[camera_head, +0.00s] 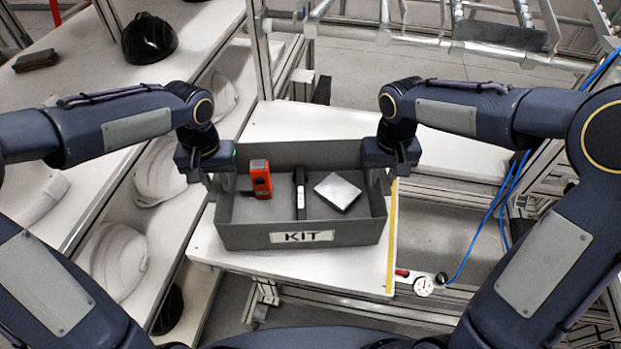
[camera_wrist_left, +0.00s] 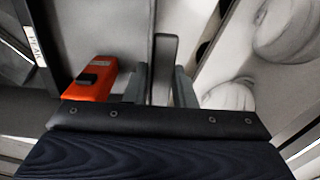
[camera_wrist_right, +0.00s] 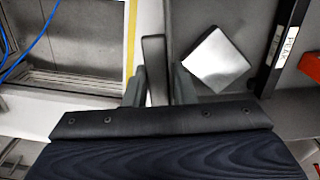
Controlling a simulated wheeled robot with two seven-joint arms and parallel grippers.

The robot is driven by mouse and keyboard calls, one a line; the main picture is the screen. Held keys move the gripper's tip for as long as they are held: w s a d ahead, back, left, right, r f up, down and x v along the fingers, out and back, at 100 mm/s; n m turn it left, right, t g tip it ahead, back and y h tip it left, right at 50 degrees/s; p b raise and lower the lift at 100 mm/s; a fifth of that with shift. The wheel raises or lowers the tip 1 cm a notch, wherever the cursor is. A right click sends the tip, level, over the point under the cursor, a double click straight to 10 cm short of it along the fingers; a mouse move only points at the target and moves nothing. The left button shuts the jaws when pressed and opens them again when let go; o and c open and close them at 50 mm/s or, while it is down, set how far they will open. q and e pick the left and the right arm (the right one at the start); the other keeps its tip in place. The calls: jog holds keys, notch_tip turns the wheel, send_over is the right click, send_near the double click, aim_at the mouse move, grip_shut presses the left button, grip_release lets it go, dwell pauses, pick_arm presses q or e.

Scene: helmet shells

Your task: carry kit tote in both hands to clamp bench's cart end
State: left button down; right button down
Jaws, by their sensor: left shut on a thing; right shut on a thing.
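The grey kit tote (camera_head: 338,232), labelled KIT, is upright in front of me over a white bench top (camera_head: 235,258). I cannot tell whether it rests on it or hangs just above. My left gripper (camera_head: 224,182) is shut on the tote's left side wall; the left wrist view shows its fingers either side of the wall (camera_wrist_left: 163,65). My right gripper (camera_head: 377,180) is shut on the right side wall, also seen in the right wrist view (camera_wrist_right: 155,70). Inside lie an orange device (camera_head: 261,179), a black bar (camera_head: 300,195) and a silver block (camera_head: 338,191).
A yellow stripe (camera_head: 392,240) marks the bench top's right edge. A small gauge (camera_head: 424,286) and blue hose (camera_head: 482,225) are beyond it. A shelf with white helmet shells (camera_head: 118,262) stands at left, a black shell (camera_head: 148,38) on top. Metal framing (camera_head: 400,42) crosses the back.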

pick_arm(q)
jog(key=shift+f, duration=0.45)
pick_arm(e)
jog(key=shift+f, duration=0.45)
pick_arm(q)
jog(key=c, duration=1.2)
grip_release()
jog(key=shift+r, duration=0.15)
pick_arm(e)
jog(key=c, duration=1.2)
grip_release()
jog(key=shift+r, duration=0.15)
pick_arm(q)
jog(key=shift+r, duration=0.1)
pick_arm(e)
jog(key=shift+r, duration=0.25)
pick_arm(q)
notch_tip(320, 180, up, 12)
pick_arm(e)
notch_tip(320, 180, up, 12)
jog(key=shift+f, duration=0.25)
